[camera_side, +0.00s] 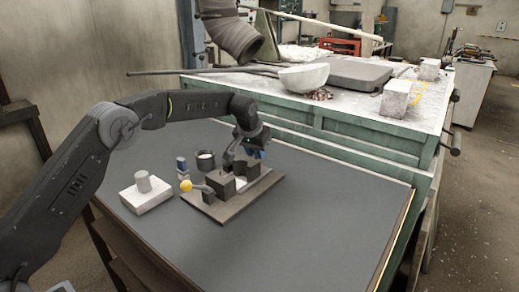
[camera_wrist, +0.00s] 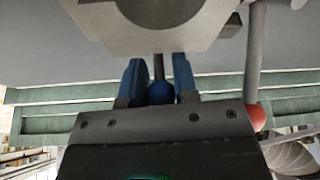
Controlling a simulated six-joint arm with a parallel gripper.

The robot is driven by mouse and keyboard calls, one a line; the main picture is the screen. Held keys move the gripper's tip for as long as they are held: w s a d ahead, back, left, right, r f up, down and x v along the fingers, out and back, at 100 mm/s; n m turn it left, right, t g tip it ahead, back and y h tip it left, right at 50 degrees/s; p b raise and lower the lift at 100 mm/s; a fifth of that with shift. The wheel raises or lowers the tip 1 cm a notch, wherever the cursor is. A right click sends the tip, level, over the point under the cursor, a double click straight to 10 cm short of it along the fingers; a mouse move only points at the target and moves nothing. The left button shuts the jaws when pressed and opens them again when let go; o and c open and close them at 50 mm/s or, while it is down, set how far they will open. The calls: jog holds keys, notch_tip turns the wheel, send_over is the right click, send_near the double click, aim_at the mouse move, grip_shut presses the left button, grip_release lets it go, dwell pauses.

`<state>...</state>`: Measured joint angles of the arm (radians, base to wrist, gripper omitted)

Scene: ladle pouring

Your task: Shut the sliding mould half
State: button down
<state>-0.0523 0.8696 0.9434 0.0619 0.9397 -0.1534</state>
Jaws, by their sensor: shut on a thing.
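The mould (camera_side: 223,186) is dark blocks on a flat base plate (camera_side: 212,211) on the dark table. A yellow ball (camera_side: 186,186) tops a lever at its left. In the wrist view a grey block (camera_wrist: 90,14) with a dark round shape fills the top, and a dark rod runs from it to a blue knob (camera_wrist: 160,94). My gripper (camera_wrist: 159,78) has its blue fingers shut on this knob. In the side view my gripper (camera_side: 260,153) is at the far right end of the mould, where it hides the knob. I cannot tell how wide any gap between the halves is.
A grey lever (camera_wrist: 252,60) with a red ball (camera_wrist: 256,118) stands close beside my gripper. The table's front is clear.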

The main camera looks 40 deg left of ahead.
aim_at(245, 169)
jog(key=shift+s, duration=3.2)
jog(key=c, duration=0.9)
grip_release()
jog(key=shift+s+a+f, duration=0.1)
jog(key=shift+c, duration=0.2)
jog(key=v, duration=1.4)
